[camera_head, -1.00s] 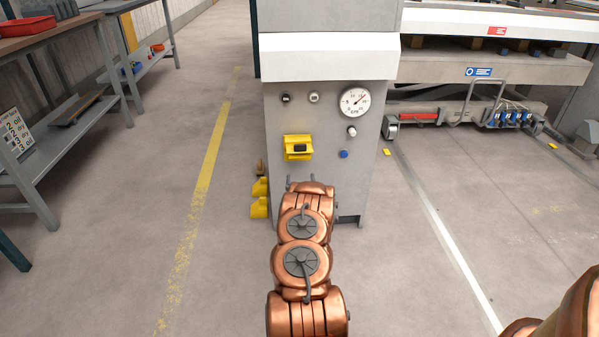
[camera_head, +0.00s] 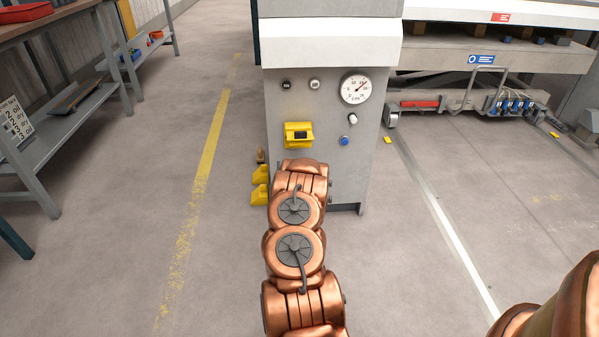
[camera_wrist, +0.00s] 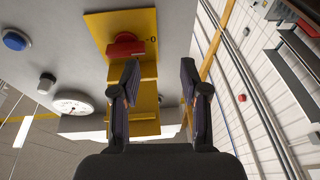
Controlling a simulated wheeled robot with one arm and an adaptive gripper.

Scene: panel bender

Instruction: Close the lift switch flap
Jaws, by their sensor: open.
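The lift switch (camera_head: 298,134) is a yellow unit on the front of the grey cabinet. In the wrist view, which is roughly upside down, its yellow back plate (camera_wrist: 98,28) carries a red switch (camera_wrist: 125,46), uncovered. The yellow flap (camera_wrist: 148,98) stands open, out from the plate's upper side. My gripper (camera_wrist: 157,82) is open, with its two dark fingers on either side of part of the flap. I cannot tell whether a finger touches it. In the head view my copper wrist hides the fingers, just below the switch.
A blue button (camera_head: 344,141), a pale knob (camera_head: 352,119) and a round gauge (camera_head: 355,89) sit on the cabinet (camera_head: 330,180) beside the switch. Yellow pedals (camera_head: 260,184) are low at its left. Shelves (camera_head: 60,105) stand far left, with open floor between.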

